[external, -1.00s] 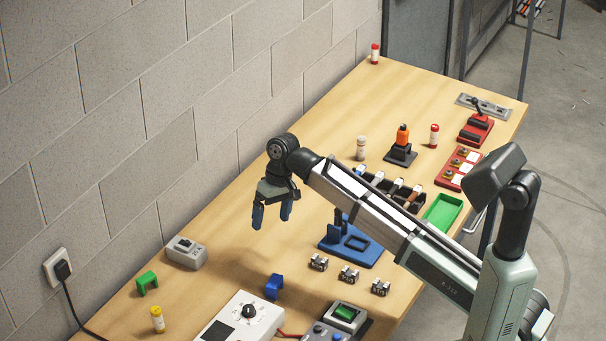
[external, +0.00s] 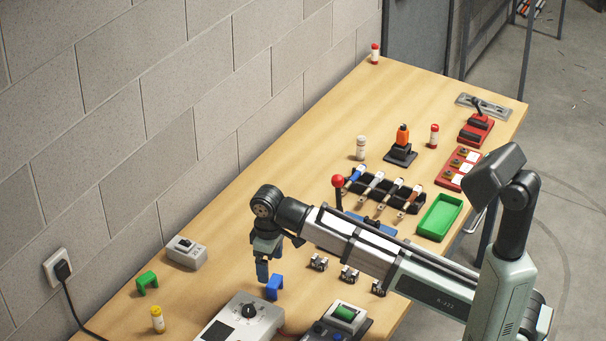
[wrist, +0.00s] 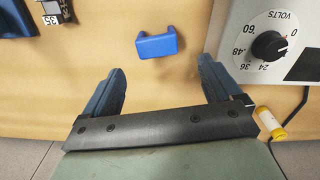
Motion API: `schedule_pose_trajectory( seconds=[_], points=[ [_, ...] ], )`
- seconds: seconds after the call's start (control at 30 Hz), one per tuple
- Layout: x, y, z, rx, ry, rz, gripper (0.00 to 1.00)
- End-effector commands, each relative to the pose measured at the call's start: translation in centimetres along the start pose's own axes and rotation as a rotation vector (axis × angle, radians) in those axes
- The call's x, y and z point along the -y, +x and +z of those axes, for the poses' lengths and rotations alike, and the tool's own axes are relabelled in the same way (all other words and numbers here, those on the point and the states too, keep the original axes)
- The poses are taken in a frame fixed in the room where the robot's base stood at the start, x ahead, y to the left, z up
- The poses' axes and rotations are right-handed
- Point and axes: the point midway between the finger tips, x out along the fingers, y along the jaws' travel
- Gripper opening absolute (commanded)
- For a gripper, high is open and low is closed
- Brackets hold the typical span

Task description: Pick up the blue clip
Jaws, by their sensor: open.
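The blue clip (external: 274,287) lies on the wooden table near the white meter box. It also shows in the wrist view (wrist: 159,45), beyond the fingertips and roughly midway between them sideways. My gripper (external: 262,272) points down just left of and above the clip in the external view. In the wrist view my gripper (wrist: 162,80) has its two blue fingers wide apart with nothing between them. The clip looks apart from both fingers.
The voltage box (wrist: 275,40) with a black knob stands close to the clip. A green clip (external: 147,282), a grey switch box (external: 186,252) and a yellow-capped vial (external: 157,319) are to the left. Small metal blocks (external: 319,263) sit to the right.

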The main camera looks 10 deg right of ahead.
Motion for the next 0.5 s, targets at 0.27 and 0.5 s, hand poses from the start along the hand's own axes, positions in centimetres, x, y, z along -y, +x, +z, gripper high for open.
schedule_pose_trajectory(
  seconds=[0.27, 0.5],
  points=[
    [0.0, 3.1, 0.1, 0.000, 0.001, -0.001, 0.92],
    [-0.1, 3.8, 0.1, 0.000, 0.001, -0.001, 0.92]
  ],
)
